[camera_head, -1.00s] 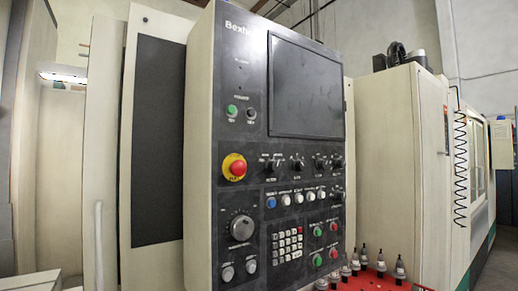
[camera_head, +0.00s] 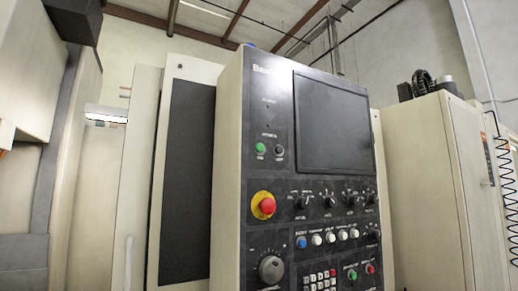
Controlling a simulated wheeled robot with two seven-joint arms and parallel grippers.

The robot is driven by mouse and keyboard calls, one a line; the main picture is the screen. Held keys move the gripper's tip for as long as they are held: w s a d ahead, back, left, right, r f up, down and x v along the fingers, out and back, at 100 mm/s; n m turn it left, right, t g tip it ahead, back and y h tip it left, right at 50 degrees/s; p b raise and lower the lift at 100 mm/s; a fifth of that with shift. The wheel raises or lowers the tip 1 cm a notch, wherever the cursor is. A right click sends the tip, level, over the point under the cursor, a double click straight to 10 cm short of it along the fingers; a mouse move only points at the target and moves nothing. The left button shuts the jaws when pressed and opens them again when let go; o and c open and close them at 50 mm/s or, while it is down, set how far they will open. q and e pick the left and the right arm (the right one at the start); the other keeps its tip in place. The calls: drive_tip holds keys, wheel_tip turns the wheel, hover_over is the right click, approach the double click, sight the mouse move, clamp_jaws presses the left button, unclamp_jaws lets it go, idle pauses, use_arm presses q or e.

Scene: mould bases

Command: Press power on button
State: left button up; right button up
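A machine control panel (camera_head: 285,185) with a dark face and a beige housing stands upright in the middle of the head view. A green button (camera_head: 260,148) sits at its upper left, with a black button (camera_head: 279,151) just right of it; their labels are too small to read. A red emergency-stop knob (camera_head: 267,205) on a yellow ring is below them. Another green button (camera_head: 352,274) and a red button (camera_head: 370,268) are at the lower right. The dark screen (camera_head: 333,125) is blank. Neither gripper is in view.
A row of black knobs (camera_head: 327,201), a row of blue and white buttons (camera_head: 317,240) and a large dial (camera_head: 271,269) fill the lower panel. Beige machine cabinets (camera_head: 425,190) stand at the right. A dark door panel (camera_head: 187,185) is left of the console.

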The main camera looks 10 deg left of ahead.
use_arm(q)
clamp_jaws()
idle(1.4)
